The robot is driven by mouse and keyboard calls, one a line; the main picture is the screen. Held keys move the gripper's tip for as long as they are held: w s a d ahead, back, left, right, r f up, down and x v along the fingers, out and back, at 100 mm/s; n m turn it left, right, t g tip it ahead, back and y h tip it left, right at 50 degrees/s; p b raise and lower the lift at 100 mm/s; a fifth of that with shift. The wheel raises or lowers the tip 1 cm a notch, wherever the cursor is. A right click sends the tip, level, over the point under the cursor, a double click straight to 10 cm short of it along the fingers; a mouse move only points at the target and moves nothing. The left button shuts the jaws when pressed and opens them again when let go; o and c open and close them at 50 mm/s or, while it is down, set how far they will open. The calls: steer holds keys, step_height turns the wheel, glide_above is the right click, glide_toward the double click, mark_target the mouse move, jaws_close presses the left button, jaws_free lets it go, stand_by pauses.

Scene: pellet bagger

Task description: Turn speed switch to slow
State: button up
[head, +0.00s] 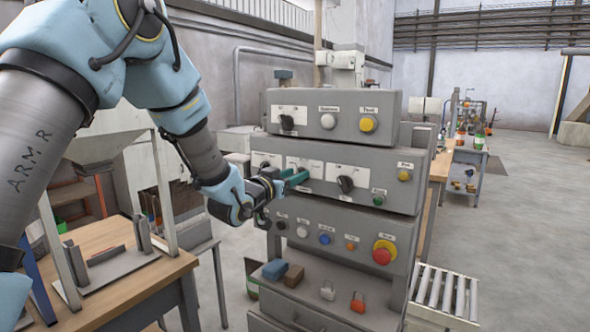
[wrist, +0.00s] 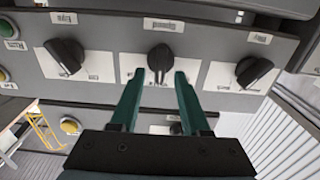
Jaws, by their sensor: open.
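The speed switch (wrist: 160,60) is a black rotary knob on a white label plate, seen upside down in the wrist view. Its grip bar stands nearly vertical in that picture. My gripper (wrist: 159,77) has two green fingers, open, with one tip on each side of the knob's lower end and gaps visible between. Whether the tips touch the panel I cannot tell. In the head view my gripper (head: 297,177) is at the middle row of the control panel (head: 320,192) and hides most of the switch. The switch's position marks are too small to read.
Similar black knobs flank the switch, one at left (wrist: 65,57) and one at right (wrist: 254,71) in the wrist view. A red emergency button (head: 384,252) and a blue button (head: 325,239) sit on the row below. A blue block (head: 276,269) lies on the lower shelf.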

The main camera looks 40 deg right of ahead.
steer(key=shift+d, duration=0.25)
jaws_close()
stand_by(0.5)
